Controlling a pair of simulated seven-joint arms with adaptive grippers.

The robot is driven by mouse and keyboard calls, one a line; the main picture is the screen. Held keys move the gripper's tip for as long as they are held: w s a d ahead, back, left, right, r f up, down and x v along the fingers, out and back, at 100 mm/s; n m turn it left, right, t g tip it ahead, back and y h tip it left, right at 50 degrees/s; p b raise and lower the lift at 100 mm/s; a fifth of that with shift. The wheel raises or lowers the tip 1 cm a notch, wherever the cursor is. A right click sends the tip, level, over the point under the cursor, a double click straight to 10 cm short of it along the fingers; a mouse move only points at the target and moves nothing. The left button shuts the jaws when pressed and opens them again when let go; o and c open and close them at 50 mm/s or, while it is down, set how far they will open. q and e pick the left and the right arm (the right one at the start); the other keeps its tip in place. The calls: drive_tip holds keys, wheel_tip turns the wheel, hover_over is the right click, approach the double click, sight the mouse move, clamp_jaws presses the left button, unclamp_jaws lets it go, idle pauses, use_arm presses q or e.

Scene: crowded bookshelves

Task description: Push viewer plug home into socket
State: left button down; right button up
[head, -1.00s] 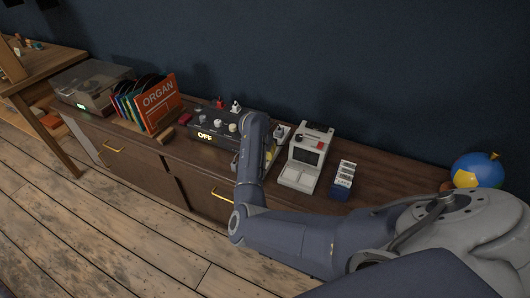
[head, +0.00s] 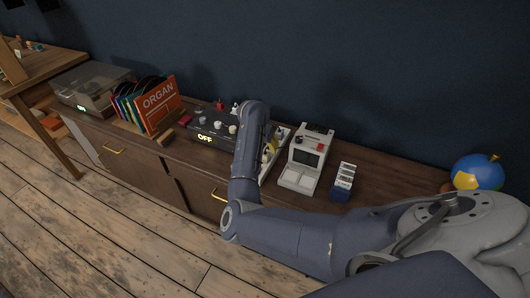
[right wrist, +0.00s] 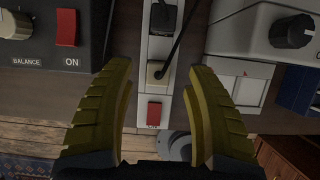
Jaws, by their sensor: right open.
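The white power strip (right wrist: 160,48) runs upright through the middle of the right wrist view. A cream plug (right wrist: 155,71) with a thin black cable sits at one of its sockets; I cannot tell how deep it is seated. A black plug (right wrist: 163,18) is farther up the strip. My right gripper (right wrist: 160,67) is open, its yellow fingers on either side of the strip in that view, with no visible grip on the cream plug. In the head view, the cream viewer (head: 305,160) stands right of my right arm, which partly hides the gripper and strip. My left gripper is not in view.
The dark amplifier (head: 213,127) with its lit OFF sign stands left of the strip. The red strip switch (right wrist: 154,113) lies below the cream plug. A small blue rack (head: 343,182) stands right of the viewer, and a globe (head: 478,172) farther right.

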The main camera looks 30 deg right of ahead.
sight(265, 152)
drive_tip(key=shift+r, duration=2.15)
